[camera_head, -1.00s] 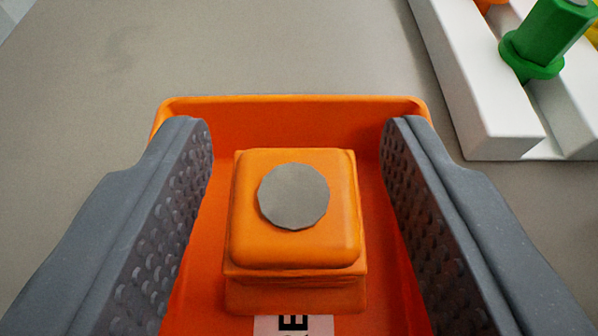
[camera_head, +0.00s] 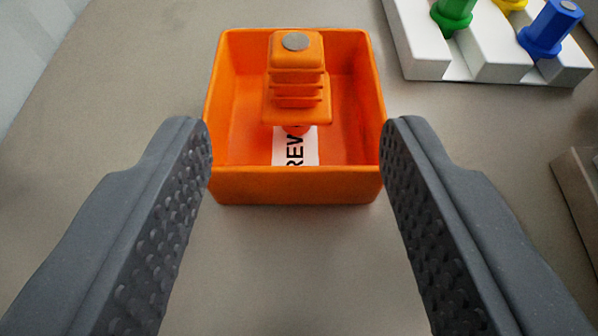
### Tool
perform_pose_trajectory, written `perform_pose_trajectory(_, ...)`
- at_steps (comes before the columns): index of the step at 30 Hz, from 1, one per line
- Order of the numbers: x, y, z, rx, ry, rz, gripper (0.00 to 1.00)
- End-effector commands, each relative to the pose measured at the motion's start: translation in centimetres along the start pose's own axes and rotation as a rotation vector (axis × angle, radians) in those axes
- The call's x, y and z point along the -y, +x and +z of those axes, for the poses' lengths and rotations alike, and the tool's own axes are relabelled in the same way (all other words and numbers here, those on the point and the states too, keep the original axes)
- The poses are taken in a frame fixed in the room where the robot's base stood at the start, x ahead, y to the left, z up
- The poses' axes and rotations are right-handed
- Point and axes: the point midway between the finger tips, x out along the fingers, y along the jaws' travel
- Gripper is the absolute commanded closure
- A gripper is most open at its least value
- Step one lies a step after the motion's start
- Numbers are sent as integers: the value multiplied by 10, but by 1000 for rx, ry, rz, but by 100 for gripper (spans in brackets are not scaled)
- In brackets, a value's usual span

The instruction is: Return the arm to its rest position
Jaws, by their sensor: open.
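My gripper (camera_head: 297,145) is open and empty, with its two grey textured fingers wide apart at the left and right of the view. Ahead of it, an orange box (camera_head: 296,186) sits on the grey surface. An orange block-shaped part (camera_head: 297,90) with a ribbed middle and a grey disc on top stands inside the box, toward its back. A white label (camera_head: 295,149) with black letters, partly readable as "REV", lies on the box floor in front of the part. The rest of my arm is not in view.
A white slotted rack (camera_head: 489,55) at the upper right holds a green part (camera_head: 452,14), a blue part (camera_head: 551,28) and a yellow part (camera_head: 511,4). A beige edge of another object (camera_head: 578,205) shows at the right. The surface (camera_head: 100,120) left of the box is bare.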

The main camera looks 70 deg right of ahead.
Motion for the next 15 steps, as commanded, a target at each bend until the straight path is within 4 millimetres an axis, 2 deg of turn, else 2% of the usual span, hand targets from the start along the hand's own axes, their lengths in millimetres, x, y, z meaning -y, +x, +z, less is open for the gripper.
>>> perform_pose_trajectory(5,0,0,-1,1,0,0,53)
perform_pose_trajectory(8,-1,1,-11,17,-13,-7,53)
perform_pose_trajectory(11,-1,2,-37,61,-49,-37,53)
perform_pose_trajectory(15,-5,3,-88,140,-127,-124,53)
